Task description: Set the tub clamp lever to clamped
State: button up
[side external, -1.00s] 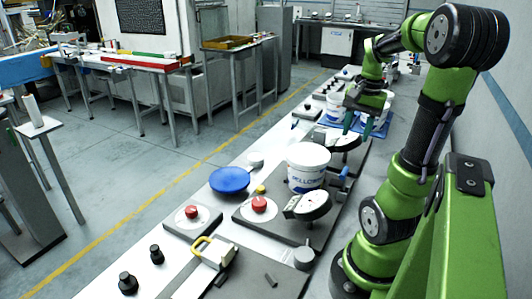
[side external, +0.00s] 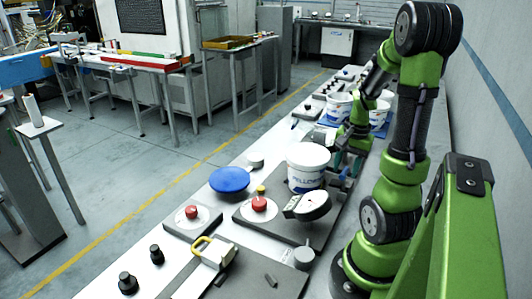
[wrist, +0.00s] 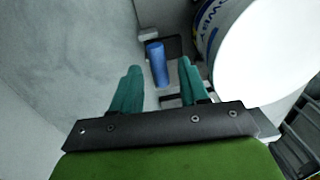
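The white tub (side external: 308,168) with blue lettering stands upright on a dark base plate (side external: 268,228) in the side view. It also shows at the upper right of the wrist view (wrist: 265,50). The blue grip of the clamp lever (wrist: 156,62) is beside the tub, with a dark bracket behind it. My gripper (wrist: 160,67) is open, with its two teal fingers apart and the blue grip showing between their tips. I cannot tell whether either finger touches it. In the side view my gripper (side external: 349,160) is low, just right of the tub, and the lever is largely hidden.
A round dial (side external: 312,205) stands in front of the tub. A red button (side external: 259,204) and a blue disc (side external: 229,180) are to its left. More white tubs (side external: 338,106) stand farther back. A grey wall (side external: 488,140) bounds the right side.

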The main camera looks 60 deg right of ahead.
grip_shut()
jog(key=shift+w+f+g, duration=0.15)
jog(key=shift+w+g, duration=0.55)
jog(key=shift+w, duration=0.4)
grip_release()
jog(key=r, duration=1.7)
jog(key=shift+w, duration=0.2)
